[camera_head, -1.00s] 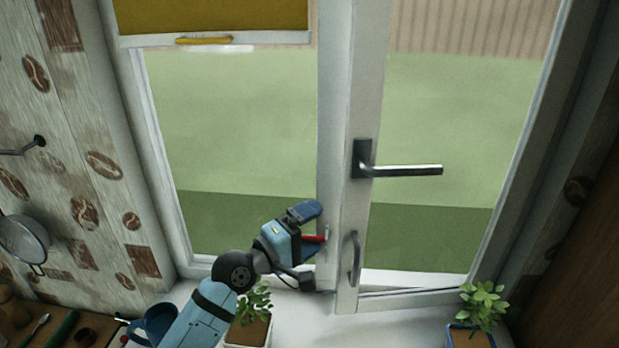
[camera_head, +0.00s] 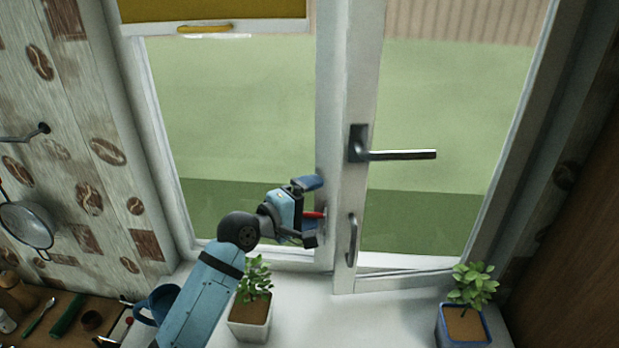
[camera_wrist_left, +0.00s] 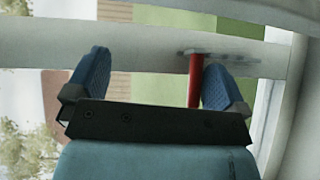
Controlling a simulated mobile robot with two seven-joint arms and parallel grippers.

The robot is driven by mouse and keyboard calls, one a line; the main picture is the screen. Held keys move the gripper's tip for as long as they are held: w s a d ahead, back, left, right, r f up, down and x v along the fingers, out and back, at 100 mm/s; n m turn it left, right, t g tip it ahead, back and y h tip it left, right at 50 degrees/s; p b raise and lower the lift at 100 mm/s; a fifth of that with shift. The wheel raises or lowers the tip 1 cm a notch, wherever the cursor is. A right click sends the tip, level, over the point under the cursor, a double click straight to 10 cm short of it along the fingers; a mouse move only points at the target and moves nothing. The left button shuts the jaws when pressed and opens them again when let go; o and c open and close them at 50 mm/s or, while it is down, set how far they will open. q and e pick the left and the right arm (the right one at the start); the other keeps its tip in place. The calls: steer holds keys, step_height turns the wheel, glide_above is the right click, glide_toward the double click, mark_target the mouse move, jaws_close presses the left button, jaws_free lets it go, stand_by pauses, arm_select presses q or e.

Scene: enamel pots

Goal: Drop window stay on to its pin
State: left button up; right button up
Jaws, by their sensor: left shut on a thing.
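The window stay is mostly hidden; a grey metal strip (camera_wrist_left: 225,57) with a red grip (camera_wrist_left: 194,80) lies across the white frame bar in the left wrist view. The red grip also shows in the head view (camera_head: 314,215). My left gripper (camera_head: 311,212) is at the middle post, low on the window. Its blue fingers (camera_wrist_left: 157,65) stand either side of the red grip, which is close to the right finger in the wrist view. I cannot make out the pin. The right sash (camera_head: 347,275) stands slightly ajar. My right gripper is out of view.
A black lever handle (camera_head: 400,155) and a small pull handle (camera_head: 352,240) stick out from the sash. Potted plants stand on the sill at left (camera_head: 250,315) and right (camera_head: 465,320). A blue mug (camera_head: 155,303) is beside my left arm. The sill between the plants is clear.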

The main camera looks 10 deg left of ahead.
arm_select(q)
steer(key=shift+s+a+r+t, duration=0.15)
steer(key=shift+s+a+r, duration=0.1)
steer(key=shift+r, duration=0.15)
steer(key=shift+s+a+r+t, duration=0.15)
steer(key=shift+a+r, duration=0.1)
steer(key=shift+r, duration=0.15)
steer(key=v, duration=0.3)
steer(key=shift+s+a+f+p, duration=0.1)
steer(key=shift+s+p, duration=0.2)
steer(key=shift+s, duration=0.1)
steer(key=c, duration=0.8)
steer(key=shift+o, duration=0.2)
steer(key=s+a+f, duration=0.2)
steer(key=s+a, duration=0.5)
steer(key=s, duration=0.1)
steer(key=shift+a+f, duration=0.15)
steer(key=shift+a, duration=0.25)
steer(key=shift+w+p, duration=0.1)
steer(key=shift+p, duration=0.2)
